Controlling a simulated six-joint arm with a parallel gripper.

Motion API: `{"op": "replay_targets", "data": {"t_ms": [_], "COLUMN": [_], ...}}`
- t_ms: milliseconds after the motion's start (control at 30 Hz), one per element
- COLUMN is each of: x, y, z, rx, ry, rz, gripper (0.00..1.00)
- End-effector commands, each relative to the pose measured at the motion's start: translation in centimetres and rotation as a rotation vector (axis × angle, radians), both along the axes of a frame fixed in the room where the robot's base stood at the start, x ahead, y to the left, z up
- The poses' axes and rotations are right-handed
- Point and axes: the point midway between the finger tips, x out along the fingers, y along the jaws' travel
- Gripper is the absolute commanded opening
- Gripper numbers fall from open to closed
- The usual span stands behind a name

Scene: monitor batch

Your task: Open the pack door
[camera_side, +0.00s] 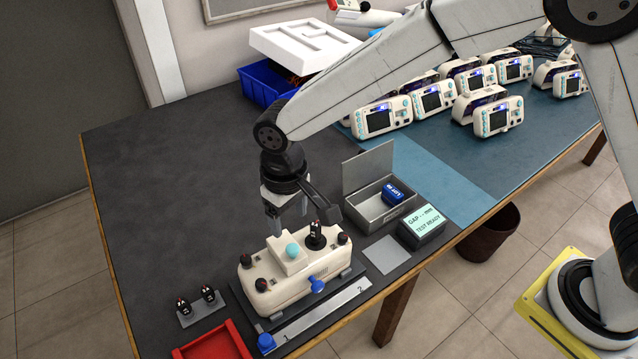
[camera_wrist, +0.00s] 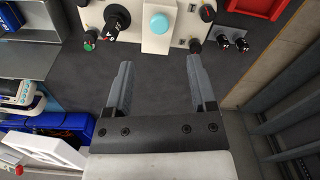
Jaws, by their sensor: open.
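A cream unit (camera_side: 285,287) sits on a grey base near the table's front edge. I cannot pick out the pack door for certain. My gripper (camera_side: 288,212) is open and empty, pointing down just behind and above the unit. In the wrist view my gripper's fingers (camera_wrist: 159,65) are spread over bare dark mat, with part of the cream unit (camera_wrist: 158,43) and its teal dome at the top. The unit's back side is largely hidden in the side view.
A grey box (camera_side: 372,214) with raised lid holds a blue block (camera_side: 393,194). A strip marked 1 and 2 (camera_side: 325,313), a red tray (camera_side: 212,346) and two black knobs (camera_side: 199,303) lie nearby. Several finished-looking units stand behind. The mat's left is clear.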

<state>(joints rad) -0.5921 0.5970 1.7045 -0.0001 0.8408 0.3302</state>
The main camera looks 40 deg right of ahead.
Motion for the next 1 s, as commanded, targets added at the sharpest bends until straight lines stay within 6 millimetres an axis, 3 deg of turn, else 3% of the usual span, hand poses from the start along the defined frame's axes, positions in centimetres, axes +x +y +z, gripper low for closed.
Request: {"op": "replay_targets", "data": {"t_ms": [267,800,1000], "x": [0.0,0.0,0.0], "y": [-0.1,-0.1,-0.1], "z": [-0.8,-6.7,-7.7], "rx": [-0.001,-0.001,0.001], "ry": [0.001,0.000,-0.002], "rz": [0.000,0.000,0.000], "gripper": [0.72,0.72,0.72]}}
